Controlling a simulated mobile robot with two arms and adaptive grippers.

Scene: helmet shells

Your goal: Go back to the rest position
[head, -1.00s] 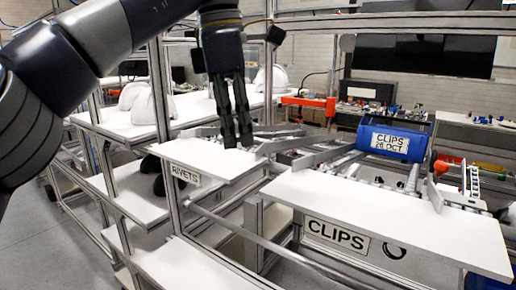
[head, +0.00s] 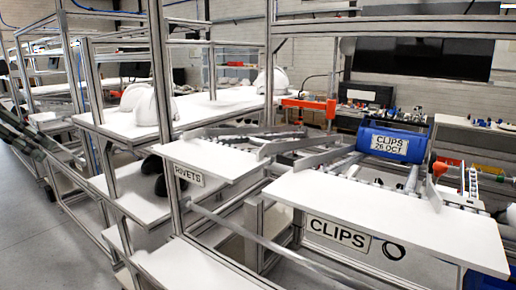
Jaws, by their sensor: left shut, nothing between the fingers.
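My left gripper (head: 42,150) shows only at the left edge of the head view. Its dark fingers point down and to the right, and it is shut and empty. The rest of my left arm is out of view. My right gripper is not in view. White helmet shells (head: 153,106) sit on the upper shelf at left, with another white shell (head: 270,79) further back. Dark rounded shells (head: 153,176) lie on the shelf below, partly hidden by a frame post.
A white RIVETS shelf (head: 215,160) and a white CLIPS shelf (head: 390,215) stand in front, on metal framing. A blue CLIPS bin (head: 391,141) lies behind them. An orange clamp-like bar (head: 309,103) is further back. Grey floor is open at lower left.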

